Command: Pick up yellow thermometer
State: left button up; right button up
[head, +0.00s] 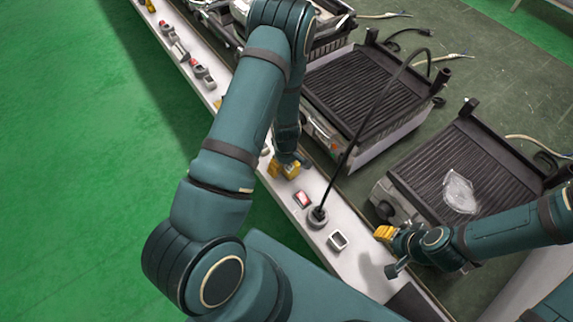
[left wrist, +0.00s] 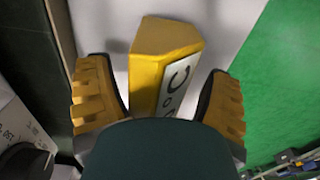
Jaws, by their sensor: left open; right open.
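The yellow thermometer (left wrist: 162,60) is a yellow block with a white face marked with a degree C sign. In the left wrist view it lies on the white ledge between the two fingers of my left gripper (left wrist: 158,98). The fingers are open, with a gap visible on both sides of it. Its near end is hidden behind my gripper body. In the head view my left gripper (head: 284,169) is low over the ledge and mostly hides the thermometer. My right gripper (head: 385,234) is open and empty near the ledge's right end.
The white ledge (head: 342,262) also bears a red-screened device (head: 303,199), a round base with a tall dark rod (head: 317,216) and a white square-framed item (head: 338,240). Black ribbed heaters (head: 365,92) stand behind it. Green floor (head: 75,150) lies clear in front.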

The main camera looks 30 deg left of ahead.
pick_arm(q)
jog(key=shift+f, duration=0.2)
dwell(0.5)
jog(key=c, duration=1.3)
